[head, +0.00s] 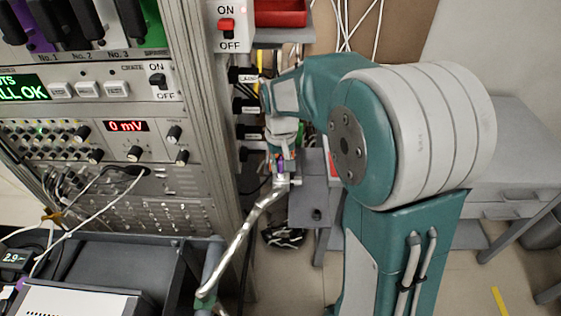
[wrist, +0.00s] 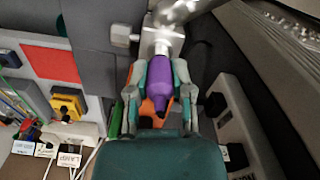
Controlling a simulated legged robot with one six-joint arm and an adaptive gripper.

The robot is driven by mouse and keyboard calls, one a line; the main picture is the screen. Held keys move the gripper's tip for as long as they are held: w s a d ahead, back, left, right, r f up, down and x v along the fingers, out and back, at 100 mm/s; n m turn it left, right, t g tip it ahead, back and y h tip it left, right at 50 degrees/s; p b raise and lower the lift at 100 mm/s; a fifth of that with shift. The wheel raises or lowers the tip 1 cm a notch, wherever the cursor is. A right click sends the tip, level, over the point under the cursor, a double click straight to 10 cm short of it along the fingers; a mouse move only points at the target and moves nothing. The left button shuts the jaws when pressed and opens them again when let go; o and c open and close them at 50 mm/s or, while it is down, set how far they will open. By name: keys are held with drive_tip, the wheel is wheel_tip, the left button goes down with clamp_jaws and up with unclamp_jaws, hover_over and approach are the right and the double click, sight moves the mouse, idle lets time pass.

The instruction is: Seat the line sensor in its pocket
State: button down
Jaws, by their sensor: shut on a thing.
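My gripper (wrist: 158,82) is shut on a purple cylindrical body with a pale nose, the line sensor (wrist: 160,88). The fingers stand on both sides of it. Its nose points at a silver metal fitting (wrist: 148,40) on a pipe and meets it in the picture. I cannot tell whether the nose is inside a pocket there. In the head view, my gripper (head: 281,155) is small, with a bit of the purple sensor (head: 281,167) showing just above the metal pipe (head: 245,230). An orange part (wrist: 150,107) shows behind the sensor between the fingers.
The instrument rack (head: 120,130) stands close to the left of my gripper, with several labelled black parts (head: 246,105) along its side. A grey cabinet (head: 315,195) stands behind. A red panel (wrist: 50,63) and a yellow socket (wrist: 67,103) show at left in the wrist view.

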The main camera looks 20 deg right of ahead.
sight(281, 159)
drive_tip(key=shift+f, duration=0.2)
drive_tip(key=shift+c, duration=2.2)
unclamp_jaws()
wheel_tip(281, 159, up, 12)
drive_tip(key=shift+f, duration=0.1)
drive_tip(key=s+t, duration=0.5)
drive_tip(key=s, duration=1.5)
drive_tip(key=shift+s+n+t, duration=0.3)
drive_tip(key=shift+s, duration=0.1)
